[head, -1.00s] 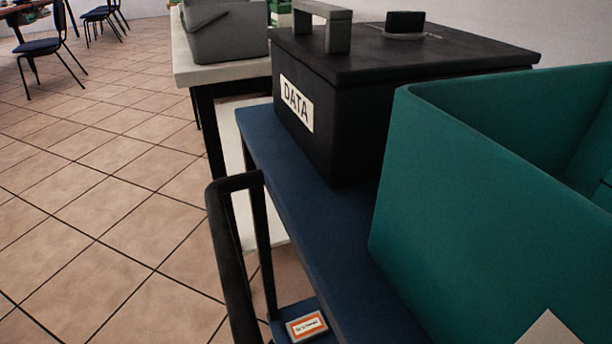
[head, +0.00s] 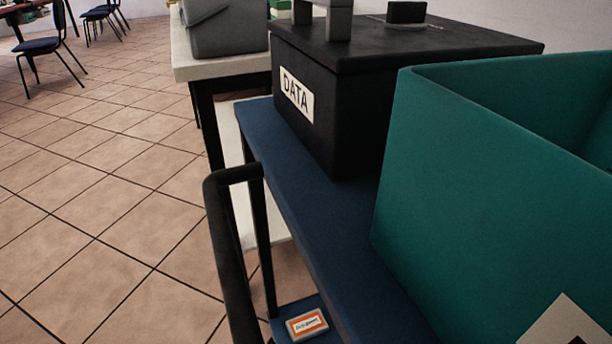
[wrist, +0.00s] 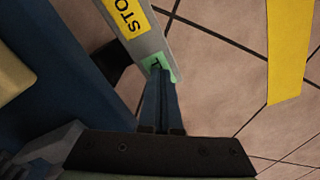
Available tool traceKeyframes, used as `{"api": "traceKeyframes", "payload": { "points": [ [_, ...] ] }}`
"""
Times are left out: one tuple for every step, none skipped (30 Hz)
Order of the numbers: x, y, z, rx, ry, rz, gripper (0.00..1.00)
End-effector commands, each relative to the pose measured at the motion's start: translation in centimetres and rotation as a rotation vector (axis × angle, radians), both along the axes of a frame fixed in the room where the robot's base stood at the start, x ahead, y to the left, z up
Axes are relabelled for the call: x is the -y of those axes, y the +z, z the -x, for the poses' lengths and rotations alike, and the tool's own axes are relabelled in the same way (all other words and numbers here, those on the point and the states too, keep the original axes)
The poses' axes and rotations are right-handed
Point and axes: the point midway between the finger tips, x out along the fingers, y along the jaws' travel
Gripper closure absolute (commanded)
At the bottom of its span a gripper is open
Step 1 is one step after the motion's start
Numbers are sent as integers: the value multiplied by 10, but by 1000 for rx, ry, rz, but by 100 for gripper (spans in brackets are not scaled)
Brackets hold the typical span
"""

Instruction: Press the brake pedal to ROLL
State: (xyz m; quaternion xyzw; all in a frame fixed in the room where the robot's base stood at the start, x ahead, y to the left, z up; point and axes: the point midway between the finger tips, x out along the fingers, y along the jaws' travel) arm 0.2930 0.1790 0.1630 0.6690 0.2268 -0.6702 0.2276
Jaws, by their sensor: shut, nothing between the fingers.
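The brake pedal looks to be the grey bar (wrist: 150,45) in the wrist view. It carries a yellow label reading "STO", cut off by the frame edge, and has a pale green patch near its end. My gripper (wrist: 158,70) is shut and empty, its fingertips over the green patch. I cannot tell whether they touch it. The word ROLL is not visible. The blue cart (head: 300,215) shows in the head view with a black push handle (head: 228,250). My gripper and the pedal are not visible there.
A black DATA box (head: 345,130) and a teal bin (head: 470,200) stand on the cart. A small orange-and-white labelled item (head: 307,324) lies low on it. A pale table (head: 190,65) stands behind. Tiled floor (head: 100,210) is open at left. A yellow strip (wrist: 290,55) crosses the wrist view's right.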

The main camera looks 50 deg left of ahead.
Motion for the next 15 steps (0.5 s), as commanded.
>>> {"api": "traceKeyframes", "payload": {
  "points": [
    [0, 1, 0, 1, 0, -1, 100],
    [0, 2, 0, 1, 0, -1, 100],
    [0, 3, 0, 1, 0, -1, 100],
    [-1, 5, -1, 2, 0, -1, 100],
    [-1, 7, -1, 2, 0, -1, 100],
    [-1, 10, -1, 2, 0, -1, 100],
    [-1, 12, -1, 2, 0, -1, 100],
    [-1, 15, -1, 2, 0, -1, 100],
    [-1, 18, -1, 2, 0, -1, 100],
    [-1, 20, -1, 2, 0, -1, 100],
    [-1, 22, -1, 2, 0, -1, 100],
    [-1, 25, -1, 2, 0, -1, 100],
    [-1, 27, -1, 2, 1, -1, 100],
    [-1, 29, 0, 2, 1, -1, 100],
    [-1, 32, 0, 2, 1, -1, 100]
  ]
}}
